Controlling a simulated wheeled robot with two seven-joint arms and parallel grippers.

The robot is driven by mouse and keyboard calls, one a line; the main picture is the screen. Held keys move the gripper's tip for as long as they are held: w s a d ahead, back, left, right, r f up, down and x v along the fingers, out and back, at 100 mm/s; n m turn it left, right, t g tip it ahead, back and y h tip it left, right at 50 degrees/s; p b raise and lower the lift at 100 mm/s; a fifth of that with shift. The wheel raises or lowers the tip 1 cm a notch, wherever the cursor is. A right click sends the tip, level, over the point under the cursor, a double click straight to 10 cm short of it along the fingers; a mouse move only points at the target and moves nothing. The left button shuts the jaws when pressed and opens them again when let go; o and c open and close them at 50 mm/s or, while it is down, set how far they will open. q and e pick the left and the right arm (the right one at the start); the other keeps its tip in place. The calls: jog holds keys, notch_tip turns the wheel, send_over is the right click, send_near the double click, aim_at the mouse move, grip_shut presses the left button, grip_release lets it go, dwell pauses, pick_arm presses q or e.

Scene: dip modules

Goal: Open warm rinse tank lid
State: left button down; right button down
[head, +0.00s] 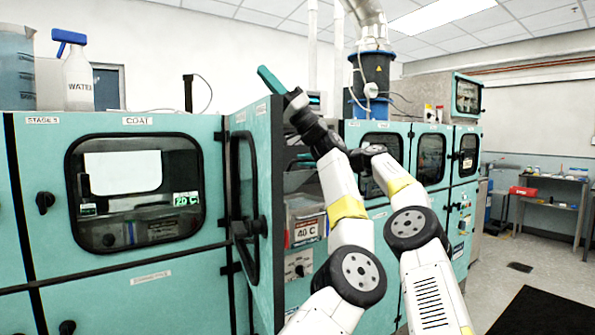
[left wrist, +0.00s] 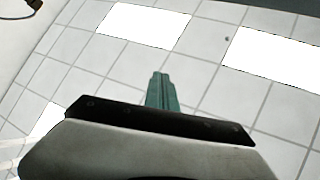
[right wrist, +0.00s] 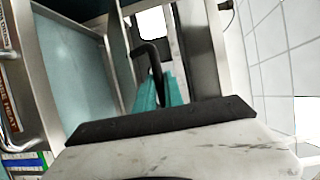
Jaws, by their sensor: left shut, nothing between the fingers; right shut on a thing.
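The warm rinse tank (head: 306,210) appears to be the one inside the cabinet behind the open teal door, with a "40 C" label (head: 307,232) on its front. My arms cover much of the opening, and the lid is not clear in the head view. In the right wrist view my right gripper (right wrist: 160,88) is shut on a black bent handle (right wrist: 149,52) beside steel walls. I cannot tell how far the lid is raised. My left gripper (head: 268,78) is shut and empty, raised above the door's top edge; its teal fingers (left wrist: 161,90) point toward the ceiling.
The open teal door (head: 262,130) stands left of my arms. The "COAT" cabinet (head: 140,250) is further left, with a spray bottle (head: 78,80) on top. More teal cabinets (head: 430,160) stand to the right. A steel frame with a bluish panel (right wrist: 85,70) fills the right wrist view's left.

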pick_arm(q)
jog(key=w+d+f+n+t+h, duration=0.1)
jog(key=w+f+t+h, duration=0.2)
jog(key=f+t, duration=0.35)
jog(key=w+d+f+n+t+h, duration=0.1)
jog(key=w+f+n+t+h, duration=0.15)
jog(key=f, duration=0.65)
jog(key=m+t+h, duration=0.9)
send_near(293, 163)
jog(key=x, duration=0.6)
jog(key=shift+w+a+r, duration=0.15)
jog(key=shift+w+a, duration=0.05)
jog(key=shift+w, duration=0.15)
